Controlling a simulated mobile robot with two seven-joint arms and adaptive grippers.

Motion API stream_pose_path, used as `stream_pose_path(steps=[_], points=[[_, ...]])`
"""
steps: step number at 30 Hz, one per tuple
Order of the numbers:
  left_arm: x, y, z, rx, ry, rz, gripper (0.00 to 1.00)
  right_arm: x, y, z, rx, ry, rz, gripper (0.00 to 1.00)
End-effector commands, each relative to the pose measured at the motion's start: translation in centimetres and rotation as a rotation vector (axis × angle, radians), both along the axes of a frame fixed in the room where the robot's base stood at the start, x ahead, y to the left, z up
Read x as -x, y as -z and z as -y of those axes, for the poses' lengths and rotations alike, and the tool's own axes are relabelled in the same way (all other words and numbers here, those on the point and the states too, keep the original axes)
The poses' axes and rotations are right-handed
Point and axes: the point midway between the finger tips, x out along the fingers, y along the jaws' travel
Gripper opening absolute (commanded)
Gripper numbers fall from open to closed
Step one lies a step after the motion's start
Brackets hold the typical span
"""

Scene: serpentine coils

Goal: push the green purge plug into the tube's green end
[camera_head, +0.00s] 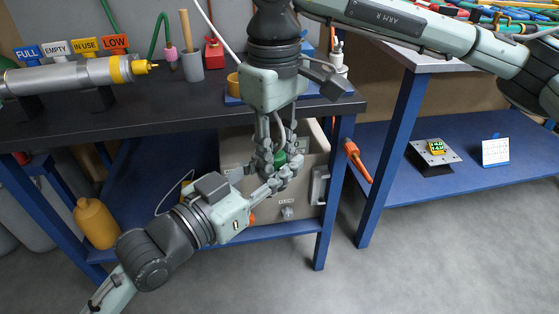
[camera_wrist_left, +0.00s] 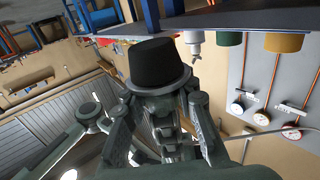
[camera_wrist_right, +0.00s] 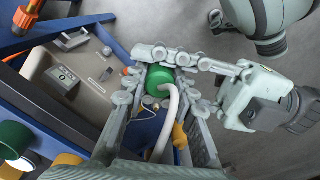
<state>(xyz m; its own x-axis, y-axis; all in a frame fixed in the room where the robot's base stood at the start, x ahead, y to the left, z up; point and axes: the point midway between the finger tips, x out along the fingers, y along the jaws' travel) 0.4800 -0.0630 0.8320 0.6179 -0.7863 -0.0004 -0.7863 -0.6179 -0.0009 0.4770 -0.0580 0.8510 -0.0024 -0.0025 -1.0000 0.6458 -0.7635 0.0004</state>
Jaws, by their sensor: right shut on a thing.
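A green cylindrical piece (camera_head: 280,158) sits among the fingers of both grippers, and it shows more clearly in the right wrist view (camera_wrist_right: 160,75). A white tube (camera_wrist_right: 171,108) curves beside it. I cannot tell whether the green is the plug, the tube's green end, or both. My right gripper (camera_head: 279,150) points down and is shut on the green piece. My left gripper (camera_head: 283,177) reaches in from the lower left, its fingers close against the right ones. In the left wrist view a black tapered shape (camera_wrist_left: 153,65) stands at the left fingertips; whether it is gripped is unclear.
The dark workbench (camera_head: 150,118) holds a metal cylinder (camera_head: 65,77), label signs, a grey cup (camera_head: 189,64) and a red container (camera_head: 214,54). A beige box (camera_head: 315,150) stands behind my grippers. An orange handle (camera_head: 357,160) hangs beside a blue leg. Grey floor in front is clear.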

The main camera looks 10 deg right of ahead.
Motion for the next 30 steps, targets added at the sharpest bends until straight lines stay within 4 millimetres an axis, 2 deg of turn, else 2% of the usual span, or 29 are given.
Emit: stream_pose_path(steps=[1, 5, 7, 8, 13, 23, 26, 30], points=[[0.1, 0.0, 0.1, 0.001, 0.003, -0.001, 0.15, -0.1, -0.1, 0.0, -0.003, 0.001, 0.003, 0.0], [0.2, 0.0, 0.1, 0.001, 0.004, -0.002, 0.0, -0.1, -0.1, -0.1, -0.003, 0.001, 0.004, 0.0], [0.2, 0.0, 0.2, 0.002, 0.005, -0.001, 0.0, -0.1, -0.1, -0.1, -0.004, 0.002, 0.005, 0.0], [0.2, -0.1, 0.2, 0.004, 0.005, 0.0, 0.0, -0.1, -0.1, -0.1, -0.004, 0.002, 0.005, 0.28], [0.3, -0.1, 0.2, 0.004, 0.006, -0.001, 0.0, -0.2, -0.1, -0.1, -0.005, 0.002, 0.005, 0.49], [0.3, -0.1, 0.2, 0.004, 0.007, -0.002, 0.0, -0.2, -0.3, -0.1, -0.005, 0.003, 0.008, 0.5], [0.3, 0.0, 0.2, 0.003, 0.007, -0.003, 0.0, -0.3, -1.1, -0.1, -0.006, 0.003, 0.01, 0.5], [0.3, 0.1, 0.2, 0.002, 0.008, -0.005, 0.0, -0.3, -3.6, -0.2, -0.008, 0.001, 0.012, 0.5]])
